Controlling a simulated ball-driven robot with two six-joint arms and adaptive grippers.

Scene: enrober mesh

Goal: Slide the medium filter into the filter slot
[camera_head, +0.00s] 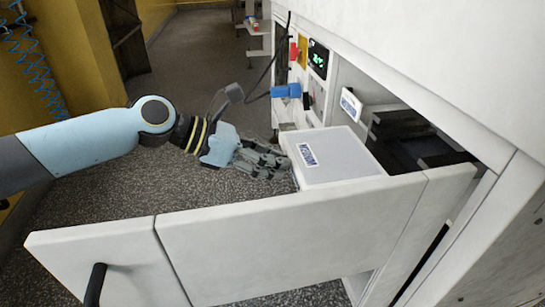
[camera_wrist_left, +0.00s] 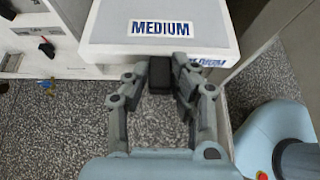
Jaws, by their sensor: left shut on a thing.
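The medium filter is a white box (camera_head: 345,165) with a pale top and a blue-lettered label, at the mouth of the white cabinet in the head view. In the left wrist view the filter (camera_wrist_left: 110,22) fills the top and its label reads MEDIUM. My left gripper (camera_head: 285,168) reaches it from the left. The wrist view shows my left fingers (camera_wrist_left: 160,80) shut on a black grip at the filter's near side. The dark cabinet opening (camera_head: 405,150) with black rails lies right of the filter. The filter hides part of it. My right gripper is in neither view.
An open white door (camera_head: 290,240) with a black handle (camera_head: 95,284) spans the foreground. A blue plug (camera_head: 286,91) with a cable, a red knob (camera_head: 294,51) and a green display (camera_head: 318,58) are on the cabinet face. Speckled floor lies clear on the left.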

